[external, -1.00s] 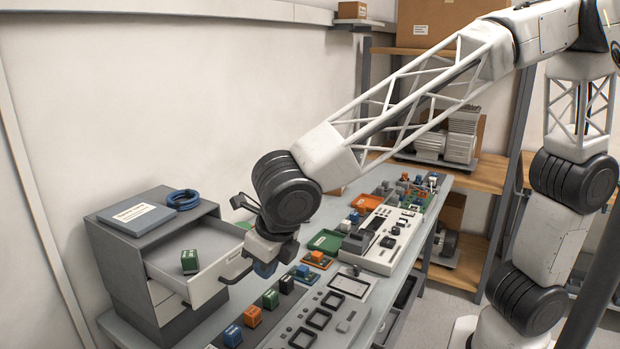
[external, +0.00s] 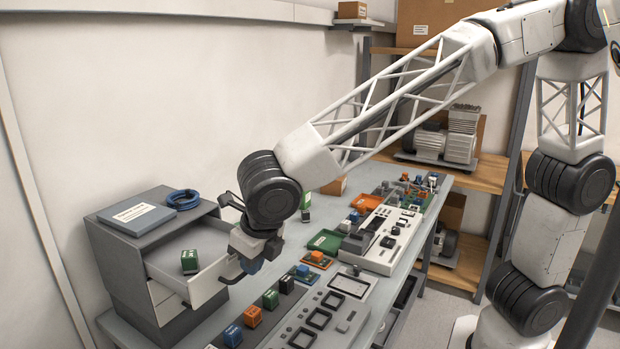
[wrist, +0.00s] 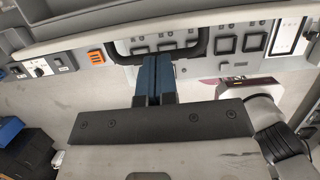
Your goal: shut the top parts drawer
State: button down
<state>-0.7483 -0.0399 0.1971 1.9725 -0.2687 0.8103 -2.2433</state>
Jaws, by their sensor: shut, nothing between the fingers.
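The top parts drawer (external: 207,283) stands pulled out of the grey cabinet (external: 118,262), with a green block (external: 190,261) inside it. Its dark handle (external: 233,277) faces right; the handle (wrist: 204,45) also shows near the top of the wrist view. My gripper (external: 249,267) is at the drawer front, close beside the handle. Its blue fingers (wrist: 157,60) are together and empty, with their tips overlapping the handle in the wrist view. I cannot tell whether they touch it. My wrist hides part of the drawer's far side.
A grey box or book (external: 138,214) and a blue coil (external: 182,199) lie on the cabinet. Several coloured blocks, including an orange one (external: 252,316), stand on the bench right of the drawer. A green tray (external: 325,241) and a control panel (external: 318,318) occupy the bench further right.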

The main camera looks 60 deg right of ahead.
aim_at(204, 257)
jog(key=w, duration=1.4)
jog(key=shift+f, duration=0.1)
jog(key=shift+s+r, duration=0.2)
jog(key=shift+s, duration=0.45)
jog(key=shift+s+r, duration=0.15)
jog(key=shift+s, duration=0.5)
jog(key=shift+s+r, duration=0.15)
jog(key=shift+s, duration=0.45)
jog(key=v, duration=1)
jog(key=shift+s, duration=1.15)
